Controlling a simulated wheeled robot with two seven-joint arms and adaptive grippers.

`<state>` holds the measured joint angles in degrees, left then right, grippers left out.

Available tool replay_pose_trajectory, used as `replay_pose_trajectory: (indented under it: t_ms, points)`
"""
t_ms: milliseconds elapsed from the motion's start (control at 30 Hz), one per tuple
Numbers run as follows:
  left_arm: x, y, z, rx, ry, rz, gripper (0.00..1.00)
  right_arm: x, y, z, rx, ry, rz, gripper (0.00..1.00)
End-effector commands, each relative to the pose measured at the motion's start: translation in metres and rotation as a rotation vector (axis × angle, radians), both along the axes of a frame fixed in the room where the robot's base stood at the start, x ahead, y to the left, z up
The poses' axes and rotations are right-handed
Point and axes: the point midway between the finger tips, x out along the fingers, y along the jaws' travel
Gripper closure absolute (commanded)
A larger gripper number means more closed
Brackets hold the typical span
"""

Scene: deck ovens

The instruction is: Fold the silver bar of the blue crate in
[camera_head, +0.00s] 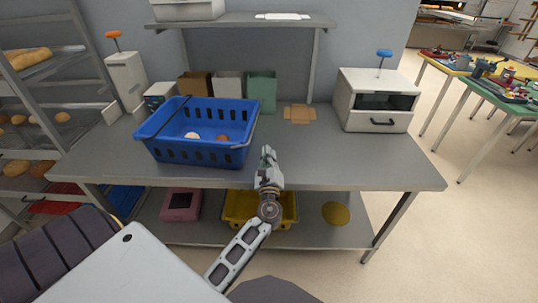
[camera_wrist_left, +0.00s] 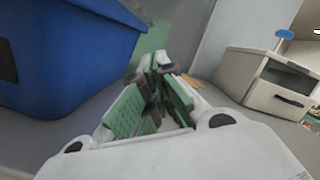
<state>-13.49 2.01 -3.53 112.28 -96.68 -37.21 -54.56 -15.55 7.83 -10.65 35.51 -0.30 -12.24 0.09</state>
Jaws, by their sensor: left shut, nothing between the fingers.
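The blue crate (camera_head: 200,154) stands on the grey table (camera_head: 330,165), left of the middle. Its silver bar (camera_head: 241,146) shows as a thin grey line at the front right corner and right side; its full shape is hard to make out. My left gripper (camera_head: 267,154) is shut and empty, just right of the crate's front right corner, apart from it, above the table's front part. In the left wrist view the closed green-padded fingers (camera_wrist_left: 156,66) point forward, with the crate (camera_wrist_left: 65,55) on the left. The bar cannot be made out there. My right gripper is not in view.
Pale round items (camera_head: 193,135) lie in the crate. Upright bins (camera_head: 262,90) stand behind it. A white box with a dark opening (camera_head: 374,101) stands at the table's right. A brown cardboard piece (camera_head: 299,114) lies between. The table's right front is clear.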

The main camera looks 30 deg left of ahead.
Motion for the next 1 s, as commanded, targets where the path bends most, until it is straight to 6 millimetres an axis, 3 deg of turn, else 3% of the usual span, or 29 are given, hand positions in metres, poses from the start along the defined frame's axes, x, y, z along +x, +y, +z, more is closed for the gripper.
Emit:
replay_pose_trajectory:
  t_ms: [400,533,700,1000]
  points:
    - [-0.017,-0.013,-0.013,-0.001,0.003,-0.003,1.00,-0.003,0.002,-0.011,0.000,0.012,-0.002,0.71]
    - [-0.032,-0.022,-0.021,0.000,0.004,-0.004,1.00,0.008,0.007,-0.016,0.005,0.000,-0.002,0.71]
    - [-0.052,-0.034,-0.030,-0.001,0.002,-0.004,1.00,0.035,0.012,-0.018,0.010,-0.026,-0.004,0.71]
    - [-0.072,-0.044,-0.034,0.000,0.000,0.000,1.00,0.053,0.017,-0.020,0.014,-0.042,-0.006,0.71]
